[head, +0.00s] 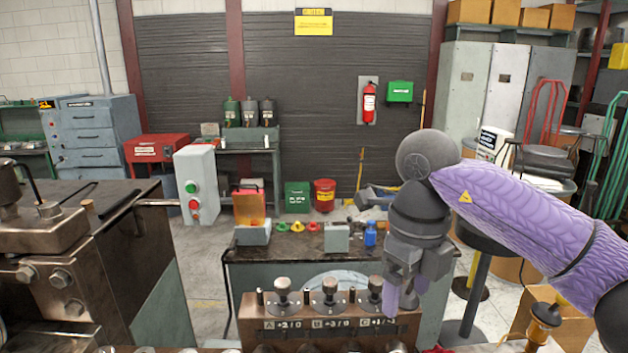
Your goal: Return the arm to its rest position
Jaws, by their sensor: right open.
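My right arm (535,215), in a purple quilted sleeve, reaches in from the right edge. Its dark gripper (405,292) points down with its two purple fingers apart, and I see nothing held between them. My left gripper is not in view.
A heavy metal machine (60,260) fills the left foreground. A grey control box (197,185) with green and red buttons stands behind it. A dark table (290,262) behind the block holds small coloured parts and a blue bottle (370,234). A stool (485,240) stands right of the gripper.

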